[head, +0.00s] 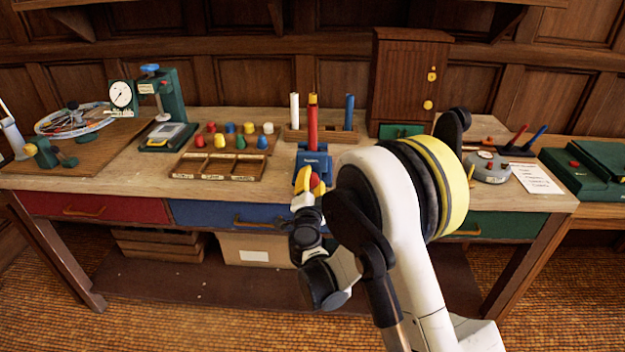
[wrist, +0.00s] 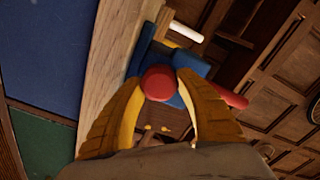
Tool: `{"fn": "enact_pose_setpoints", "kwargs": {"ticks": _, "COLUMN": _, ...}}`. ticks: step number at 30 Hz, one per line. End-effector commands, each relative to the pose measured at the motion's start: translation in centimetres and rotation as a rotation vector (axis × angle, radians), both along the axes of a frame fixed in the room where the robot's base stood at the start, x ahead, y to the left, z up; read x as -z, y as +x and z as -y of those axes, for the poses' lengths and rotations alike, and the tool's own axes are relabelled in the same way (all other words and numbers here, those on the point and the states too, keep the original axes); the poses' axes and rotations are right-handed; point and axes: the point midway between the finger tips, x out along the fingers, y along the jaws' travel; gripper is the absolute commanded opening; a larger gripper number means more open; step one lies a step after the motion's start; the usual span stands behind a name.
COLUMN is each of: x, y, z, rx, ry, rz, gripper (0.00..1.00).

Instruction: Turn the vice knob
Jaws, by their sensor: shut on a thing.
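The blue vice (head: 312,160) stands at the front edge of the wooden bench, near the middle. Its red round knob (wrist: 158,82) faces the wrist camera and sits between my two yellow fingers. My gripper (head: 314,185) is at the front of the vice, shut on the knob, with a finger on either side. The blue vice body (wrist: 190,65) shows behind the knob in the wrist view. In the head view my fingers hide most of the knob.
Left of the vice are an open compartment tray (head: 218,167) and several coloured pegs on a board (head: 258,142). A rack (head: 345,134) behind holds a white and a blue rod. A wooden cabinet (head: 407,75) stands back right.

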Motion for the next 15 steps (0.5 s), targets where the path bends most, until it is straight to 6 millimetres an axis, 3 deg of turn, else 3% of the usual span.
{"fn": "enact_pose_setpoints", "kwargs": {"ticks": 8, "x": -0.05, "y": 0.06, "z": -0.02, "rx": 0.0, "ry": -0.039, "rz": -0.001, "gripper": 0.1}}
{"fn": "enact_pose_setpoints", "kwargs": {"ticks": 15, "x": -0.12, "y": 0.07, "z": -0.07, "rx": 0.0, "ry": -0.176, "rz": -0.006, "gripper": 0.1}}
